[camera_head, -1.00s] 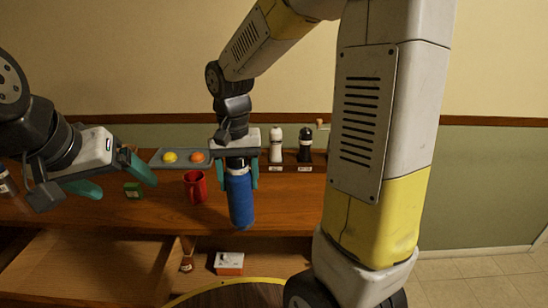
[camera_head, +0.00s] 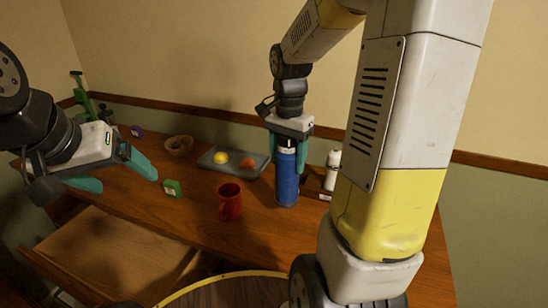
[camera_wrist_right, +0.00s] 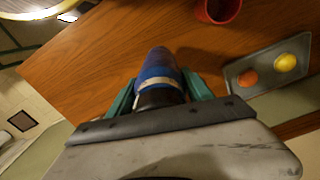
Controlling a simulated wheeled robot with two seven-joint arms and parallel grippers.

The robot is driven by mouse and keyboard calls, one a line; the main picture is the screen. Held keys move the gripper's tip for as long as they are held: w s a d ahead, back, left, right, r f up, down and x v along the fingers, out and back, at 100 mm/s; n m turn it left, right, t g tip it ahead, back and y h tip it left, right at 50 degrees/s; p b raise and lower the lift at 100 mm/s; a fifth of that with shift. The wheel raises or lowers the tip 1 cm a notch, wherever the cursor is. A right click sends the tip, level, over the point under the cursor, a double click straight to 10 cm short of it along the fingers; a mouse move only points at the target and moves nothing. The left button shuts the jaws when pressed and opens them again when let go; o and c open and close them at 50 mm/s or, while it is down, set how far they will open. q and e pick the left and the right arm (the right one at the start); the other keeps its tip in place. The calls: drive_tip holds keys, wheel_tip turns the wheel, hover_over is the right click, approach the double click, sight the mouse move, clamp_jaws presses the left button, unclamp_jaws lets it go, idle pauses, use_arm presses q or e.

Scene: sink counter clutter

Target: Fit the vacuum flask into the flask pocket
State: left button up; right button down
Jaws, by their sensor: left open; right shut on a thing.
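The blue vacuum flask (camera_head: 286,185) hangs upright, cap up, in my right gripper (camera_head: 287,163), whose teal fingers close on its upper part. In the right wrist view the flask (camera_wrist_right: 158,66) points away between the fingers (camera_wrist_right: 160,95). I cannot tell whether its base touches the counter. My left gripper (camera_head: 130,182) is open and empty at the left, over the counter's front part. I cannot make out the flask pocket in these views.
A red mug (camera_head: 230,201) stands left of the flask. Behind are a grey tray (camera_head: 206,162) with yellow and orange fruit, and a brown bowl (camera_head: 179,146). A green box (camera_head: 172,188) lies near my left gripper. A white bottle (camera_head: 332,170) stands right. A drawer (camera_head: 110,255) is open below.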

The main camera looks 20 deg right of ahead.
drive_tip(key=w+d+f, duration=0.2)
drive_tip(key=w+d, duration=0.2)
drive_tip(key=w, duration=0.2)
drive_tip(key=w+d+f, duration=0.3)
drive_tip(key=w, duration=0.3)
drive_tip(key=shift+w+d, duration=0.4)
drive_tip(key=shift+f, duration=0.1)
drive_tip(key=shift+c, duration=2.1)
unclamp_jaws()
